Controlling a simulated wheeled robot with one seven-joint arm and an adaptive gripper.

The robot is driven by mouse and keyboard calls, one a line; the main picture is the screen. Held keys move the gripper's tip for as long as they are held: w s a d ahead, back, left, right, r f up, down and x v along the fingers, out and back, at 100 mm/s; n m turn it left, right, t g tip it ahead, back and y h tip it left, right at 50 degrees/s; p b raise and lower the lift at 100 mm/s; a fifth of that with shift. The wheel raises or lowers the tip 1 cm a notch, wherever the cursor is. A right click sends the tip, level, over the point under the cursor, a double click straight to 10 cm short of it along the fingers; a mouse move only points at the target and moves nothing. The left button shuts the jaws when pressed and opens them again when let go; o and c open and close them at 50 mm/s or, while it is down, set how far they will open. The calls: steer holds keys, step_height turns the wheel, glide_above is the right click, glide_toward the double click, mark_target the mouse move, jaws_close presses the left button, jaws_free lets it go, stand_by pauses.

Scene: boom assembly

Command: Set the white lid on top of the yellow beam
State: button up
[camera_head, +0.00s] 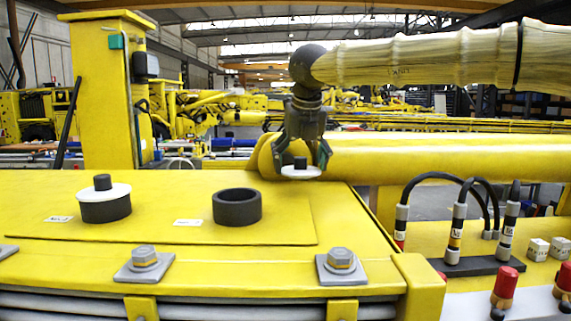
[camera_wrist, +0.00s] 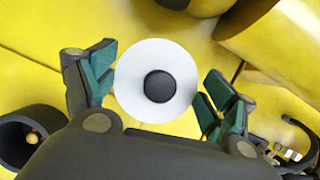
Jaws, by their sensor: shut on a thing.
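The white lid (camera_head: 301,172) is a round disc with a black knob. My gripper (camera_head: 303,158) points down and is shut on it. In the wrist view the lid (camera_wrist: 136,98) sits between my two green-padded fingers (camera_wrist: 155,92), face towards the camera. A long rounded yellow beam (camera_head: 450,158) lies behind the lid, running to the right. A broad flat yellow top (camera_head: 285,225) lies in front. The lid is near this top's back right edge; whether it touches any surface, I cannot tell.
An open black ring (camera_head: 237,208) stands on the flat top; it also shows in the wrist view (camera_wrist: 18,128). A second white lid (camera_head: 121,191) sits on another black ring at left. Black hoses (camera_head: 440,177) and red-capped fittings stand at right. A yellow post (camera_head: 100,95) rises at back left.

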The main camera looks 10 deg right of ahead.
mark_target(292, 168)
steer(key=w, duration=0.2)
steer(key=w+a+p, duration=0.1)
steer(key=w+p, duration=0.1)
steer(key=w, duration=0.1)
steer(key=shift+w+a+f, duration=0.15)
steer(key=shift+w+a, duration=0.15)
steer(key=shift+w, duration=0.05)
steer(key=shift+s+d+f+p, duration=0.1)
steer(key=shift+d+f+p, duration=0.05)
steer(key=shift+f+p, duration=1)
steer(key=shift+f, duration=0.65)
steer(key=o, duration=1)
steer(key=shift+f, duration=0.1)
steer(key=b+v, duration=0.4)
steer(key=v, duration=0.8)
